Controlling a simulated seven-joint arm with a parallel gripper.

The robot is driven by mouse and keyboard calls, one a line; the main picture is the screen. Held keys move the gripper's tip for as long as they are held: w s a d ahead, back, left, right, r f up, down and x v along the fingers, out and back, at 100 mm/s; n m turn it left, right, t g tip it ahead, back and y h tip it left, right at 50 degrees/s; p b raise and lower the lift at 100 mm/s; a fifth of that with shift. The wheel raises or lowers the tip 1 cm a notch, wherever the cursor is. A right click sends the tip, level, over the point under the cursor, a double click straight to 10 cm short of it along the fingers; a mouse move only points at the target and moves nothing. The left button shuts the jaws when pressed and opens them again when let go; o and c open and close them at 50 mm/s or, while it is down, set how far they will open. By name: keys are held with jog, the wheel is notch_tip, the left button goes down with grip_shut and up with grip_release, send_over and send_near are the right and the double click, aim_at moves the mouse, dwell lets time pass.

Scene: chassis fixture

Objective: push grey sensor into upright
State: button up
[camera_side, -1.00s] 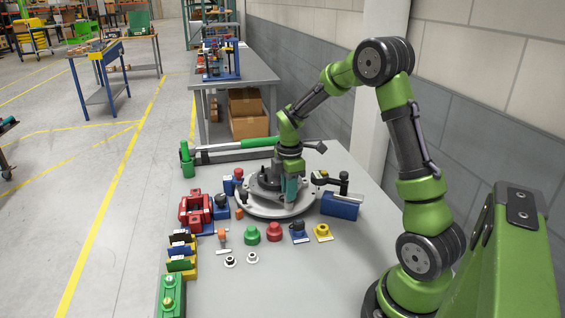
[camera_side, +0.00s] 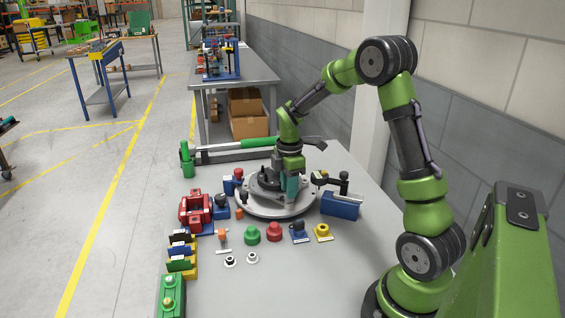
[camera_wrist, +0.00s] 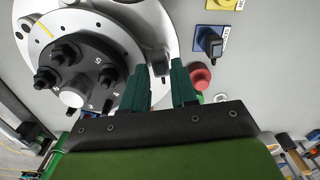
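My gripper (camera_wrist: 160,66) points down over the round grey fixture plate (camera_side: 252,211), at its right side. Its two teal fingers are a short gap apart in the wrist view and also show in the side view (camera_side: 292,188). A grey piece (camera_wrist: 157,55), likely the sensor or the upright, stands at the plate's edge, between and just beyond the fingertips. I cannot tell sensor from upright there, nor whether the fingers touch the piece. The side view hides this spot behind the fingers.
A black numbered hub (camera_wrist: 80,75) with knobs rises from the plate beside the fingers. A red knob (camera_wrist: 201,78) and a blue block (camera_wrist: 209,41) stand close on the right. A blue clamp block (camera_side: 340,206) is right of the plate. The table's right front is clear.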

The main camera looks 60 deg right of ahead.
jog(key=shift+r, duration=0.9)
jog(key=o, duration=0.6)
jog(key=shift+c, duration=0.2)
jog(key=shift+r, duration=2.25)
